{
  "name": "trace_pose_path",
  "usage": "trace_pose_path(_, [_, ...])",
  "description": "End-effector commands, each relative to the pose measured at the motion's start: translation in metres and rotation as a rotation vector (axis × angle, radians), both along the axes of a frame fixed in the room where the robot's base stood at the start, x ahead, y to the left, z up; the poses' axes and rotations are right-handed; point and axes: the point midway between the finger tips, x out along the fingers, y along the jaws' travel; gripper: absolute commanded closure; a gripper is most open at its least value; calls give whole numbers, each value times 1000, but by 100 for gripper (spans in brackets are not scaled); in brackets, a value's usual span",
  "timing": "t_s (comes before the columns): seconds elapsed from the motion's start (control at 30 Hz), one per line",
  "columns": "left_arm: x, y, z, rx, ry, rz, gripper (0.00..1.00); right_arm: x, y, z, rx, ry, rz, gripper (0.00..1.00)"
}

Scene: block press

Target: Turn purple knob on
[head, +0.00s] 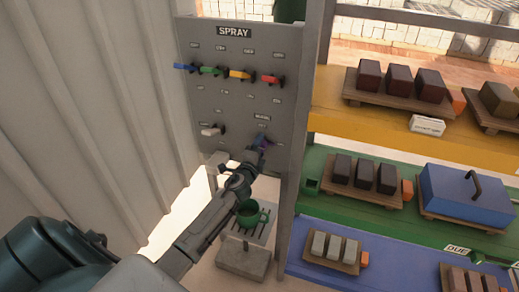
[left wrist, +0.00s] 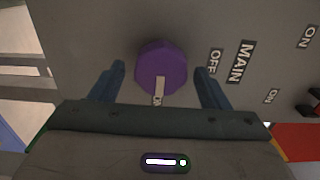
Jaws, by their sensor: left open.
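The purple knob (head: 262,139) is at the lower right of the grey SPRAY panel (head: 232,60). In the left wrist view the purple knob (left wrist: 162,62) is round, with a pale pointer bar at its lower edge, toward my gripper's palm. An OFF label and a MAIN label (left wrist: 240,62) lie to its right. My left gripper (head: 258,152) is open at the panel. In the left wrist view my left gripper (left wrist: 160,72) has one finger on each side of the knob, with gaps showing. My right gripper is not in view.
Blue, green, yellow and red handles (head: 271,79) line the panel above, and a white handle (head: 212,130) sits left of the knob. Shelves with bricks on boards and a blue box (head: 465,195) are at right. A corrugated wall is left.

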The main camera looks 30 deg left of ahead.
Motion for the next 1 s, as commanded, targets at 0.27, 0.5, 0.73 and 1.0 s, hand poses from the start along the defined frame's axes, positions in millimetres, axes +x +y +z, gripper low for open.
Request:
trace_pose_path(0.27, [-39, -9, -4, 0, 2, -2, 30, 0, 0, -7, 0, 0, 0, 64])
trace_pose_path(0.5, [-83, -20, -3, 1, 2, -1, 30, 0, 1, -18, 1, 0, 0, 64])
trace_pose_path(0.73, [-102, -25, -2, 1, 1, 0, 30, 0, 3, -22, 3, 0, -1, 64])
trace_pose_path(1.0, [-104, -25, 0, 1, 1, 0, 30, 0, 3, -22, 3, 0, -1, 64])
